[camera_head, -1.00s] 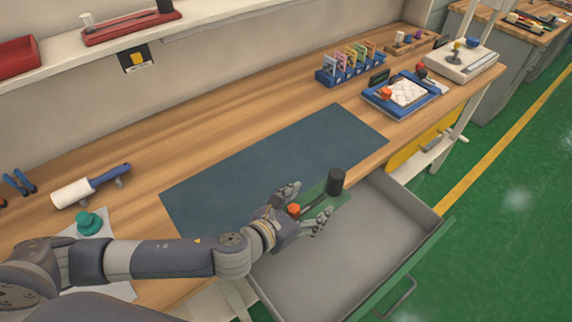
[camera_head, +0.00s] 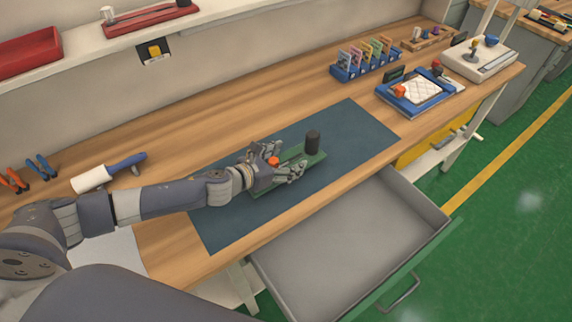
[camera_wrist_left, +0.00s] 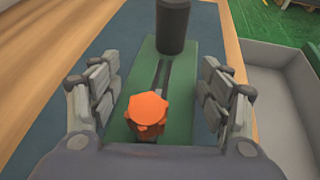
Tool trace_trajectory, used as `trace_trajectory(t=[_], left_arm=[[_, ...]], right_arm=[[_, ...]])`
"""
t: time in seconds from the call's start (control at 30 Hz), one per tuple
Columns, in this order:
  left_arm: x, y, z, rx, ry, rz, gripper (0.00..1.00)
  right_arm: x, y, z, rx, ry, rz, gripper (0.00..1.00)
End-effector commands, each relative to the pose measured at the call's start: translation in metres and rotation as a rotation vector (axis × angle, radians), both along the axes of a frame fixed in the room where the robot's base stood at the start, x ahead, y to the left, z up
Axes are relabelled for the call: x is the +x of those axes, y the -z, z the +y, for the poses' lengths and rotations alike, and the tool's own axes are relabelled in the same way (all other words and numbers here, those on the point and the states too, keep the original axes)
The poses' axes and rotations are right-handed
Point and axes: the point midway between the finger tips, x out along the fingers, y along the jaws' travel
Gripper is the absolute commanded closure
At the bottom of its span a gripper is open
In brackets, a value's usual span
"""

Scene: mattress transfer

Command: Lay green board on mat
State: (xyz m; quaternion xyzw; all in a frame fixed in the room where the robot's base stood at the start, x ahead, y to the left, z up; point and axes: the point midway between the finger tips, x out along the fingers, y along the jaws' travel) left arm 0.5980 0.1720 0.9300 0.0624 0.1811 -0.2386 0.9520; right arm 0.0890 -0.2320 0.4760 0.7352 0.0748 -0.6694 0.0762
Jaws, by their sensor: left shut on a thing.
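The green board (camera_head: 316,160) is a narrow plate with an upright black cylinder (camera_head: 312,142) at its far end and an orange knob (camera_head: 273,161) nearer my wrist. My left gripper (camera_head: 283,161) is shut on the board. In the left wrist view the fingers lie along both sides of the board (camera_wrist_left: 178,70), with the orange knob (camera_wrist_left: 147,110) between them. The board is over the dark blue mat (camera_head: 355,130). I cannot tell whether its underside touches the mat. My right gripper is not in view.
An open, empty grey drawer (camera_head: 345,245) sticks out below the bench's front edge. A white-and-blue roller (camera_head: 92,178) lies left of the mat. A blue rack (camera_head: 345,72) and blue tray (camera_head: 385,92) stand beyond it. Much of the mat's far right part is clear.

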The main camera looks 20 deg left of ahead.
Motion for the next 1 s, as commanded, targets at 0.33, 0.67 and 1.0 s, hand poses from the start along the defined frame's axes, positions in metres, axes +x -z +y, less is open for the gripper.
trace_trajectory(t=[0.33, 0.67, 1.0], left_arm=[[-0.001, 0.028, -0.001, 0.0, 0.0, 0.0, 0.76], [-0.002, 0.032, 0.0, 0.001, 0.0, 0.003, 0.15], [-0.002, 0.031, 0.0, 0.001, 0.0, 0.003, 0.09]], right_arm=[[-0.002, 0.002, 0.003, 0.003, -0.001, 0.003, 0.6], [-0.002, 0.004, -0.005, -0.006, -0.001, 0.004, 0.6], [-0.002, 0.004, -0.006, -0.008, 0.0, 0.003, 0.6]])
